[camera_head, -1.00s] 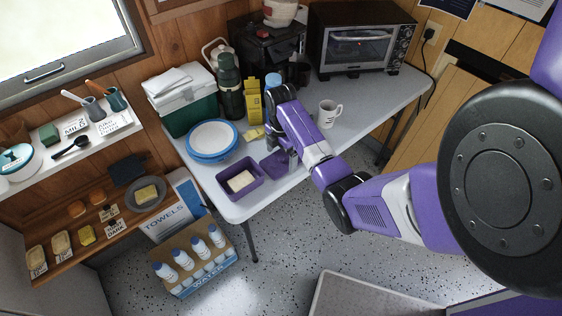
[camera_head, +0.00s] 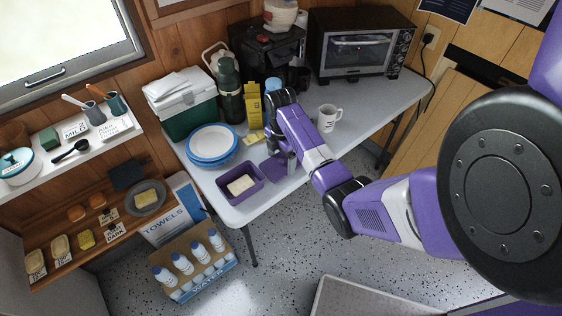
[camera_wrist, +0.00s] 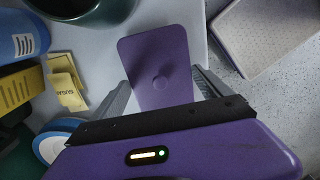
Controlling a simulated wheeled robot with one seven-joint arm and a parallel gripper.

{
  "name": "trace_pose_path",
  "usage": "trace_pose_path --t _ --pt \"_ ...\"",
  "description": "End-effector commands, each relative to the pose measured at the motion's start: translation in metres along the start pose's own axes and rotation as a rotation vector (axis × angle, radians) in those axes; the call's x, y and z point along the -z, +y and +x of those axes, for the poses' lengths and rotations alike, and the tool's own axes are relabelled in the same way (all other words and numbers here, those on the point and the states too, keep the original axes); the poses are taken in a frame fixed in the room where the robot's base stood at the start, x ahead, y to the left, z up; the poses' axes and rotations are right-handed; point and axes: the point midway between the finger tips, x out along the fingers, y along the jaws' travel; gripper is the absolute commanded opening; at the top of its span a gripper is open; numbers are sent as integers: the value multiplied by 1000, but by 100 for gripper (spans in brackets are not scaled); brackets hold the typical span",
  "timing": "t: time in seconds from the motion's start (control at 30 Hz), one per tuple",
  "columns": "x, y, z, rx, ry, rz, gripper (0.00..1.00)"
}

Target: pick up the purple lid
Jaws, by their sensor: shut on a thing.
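The purple lid (camera_head: 277,168) is at the front edge of the grey table, right of the purple box, partly hidden by my arm. In the wrist view the flat lid (camera_wrist: 157,62), with a round knob, fills the space between my fingers. My gripper (camera_head: 287,152) is over the table by the lid; in the wrist view my gripper (camera_wrist: 160,92) has a finger on each side of the lid and is shut on it. Whether the lid is clear of the tabletop is hard to tell. The purple box (camera_head: 255,196) holds a pale block.
Left of the arm stand blue-rimmed plates (camera_head: 236,154), a yellow carton (camera_head: 254,105) and a small yellow sachet (camera_head: 252,138). A dark green flask (camera_head: 229,95) and a coffee machine (camera_head: 262,52) are behind. A white mug (camera_head: 328,117) stands to the right. The table edge (camera_head: 290,190) is close.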

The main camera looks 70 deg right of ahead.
Motion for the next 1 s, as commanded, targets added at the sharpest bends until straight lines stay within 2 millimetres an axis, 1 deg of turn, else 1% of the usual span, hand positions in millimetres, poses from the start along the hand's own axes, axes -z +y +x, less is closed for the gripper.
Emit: trace_pose_path --t 0.17,0.27,0.53,0.83,0.9,1.0 --pt "0 2 -29 -5 -2 -1 49" --pt "0 1 -52 -5 -2 -1 49" --pt "0 0 -123 0 0 0 49" --pt "0 0 -172 0 -1 -1 49" --pt "-2 2 -173 -6 -3 1 49" --pt "-2 4 -180 -11 -3 1 49"
